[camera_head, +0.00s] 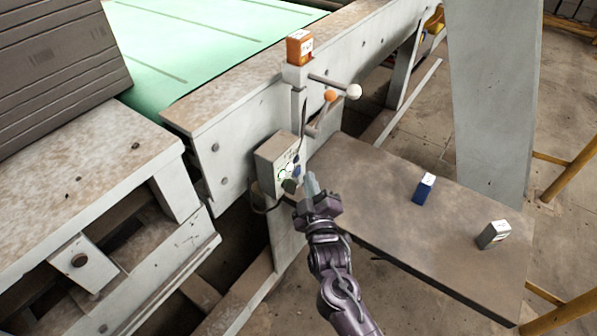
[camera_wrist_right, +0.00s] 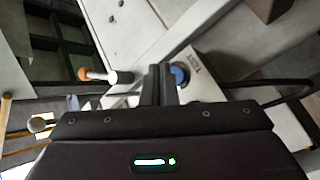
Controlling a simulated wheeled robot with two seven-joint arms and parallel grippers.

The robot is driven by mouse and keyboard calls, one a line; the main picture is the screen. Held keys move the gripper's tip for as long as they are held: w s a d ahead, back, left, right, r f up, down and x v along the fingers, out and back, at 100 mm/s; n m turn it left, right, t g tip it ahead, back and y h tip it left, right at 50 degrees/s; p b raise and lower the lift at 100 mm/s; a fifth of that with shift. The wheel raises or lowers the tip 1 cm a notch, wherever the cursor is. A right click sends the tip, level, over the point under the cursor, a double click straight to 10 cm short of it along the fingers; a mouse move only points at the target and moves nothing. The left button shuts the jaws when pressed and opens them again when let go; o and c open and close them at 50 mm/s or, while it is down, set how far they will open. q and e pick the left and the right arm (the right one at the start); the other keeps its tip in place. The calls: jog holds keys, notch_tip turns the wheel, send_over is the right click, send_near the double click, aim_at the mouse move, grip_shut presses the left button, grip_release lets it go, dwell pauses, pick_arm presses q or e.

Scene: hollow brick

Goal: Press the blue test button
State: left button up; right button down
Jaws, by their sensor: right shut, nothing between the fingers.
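A grey control box (camera_head: 268,165) is fixed to the side of the pale frame in the head view, with small buttons on its front that the view shows too small to tell apart well. In the right wrist view, the blue button (camera_wrist_right: 180,75) sits on a pale panel marked TEST (camera_wrist_right: 205,85). My right gripper (camera_head: 311,180) is shut and empty, just right of the box's front. In the wrist view its fingertips (camera_wrist_right: 162,72) are beside the button and partly cover its left edge. I cannot tell whether they touch it. My left gripper is out of view.
Levers with an orange knob (camera_head: 330,96) and a white knob (camera_head: 354,91) stick out above the box. An orange box (camera_head: 299,47) stands on the post. A blue box (camera_head: 424,189) and a grey box (camera_head: 493,235) stand on the brown table (camera_head: 400,235).

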jog(key=shift+w+a, duration=0.1)
jog(key=shift+a, duration=0.05)
dwell(0.4)
jog(key=shift+w+a, duration=0.15)
jog(key=shift+a, duration=0.05)
jog(key=shift+w+a, duration=0.2)
jog(key=shift+a, duration=0.1)
dwell(0.7)
jog(key=shift+s+d, duration=0.1)
jog(key=shift+d, duration=0.05)
jog(key=shift+s+d+p, duration=0.4)
jog(key=shift+d+p, duration=0.1)
jog(key=shift+p, duration=0.15)
jog(key=shift+d, duration=0.1)
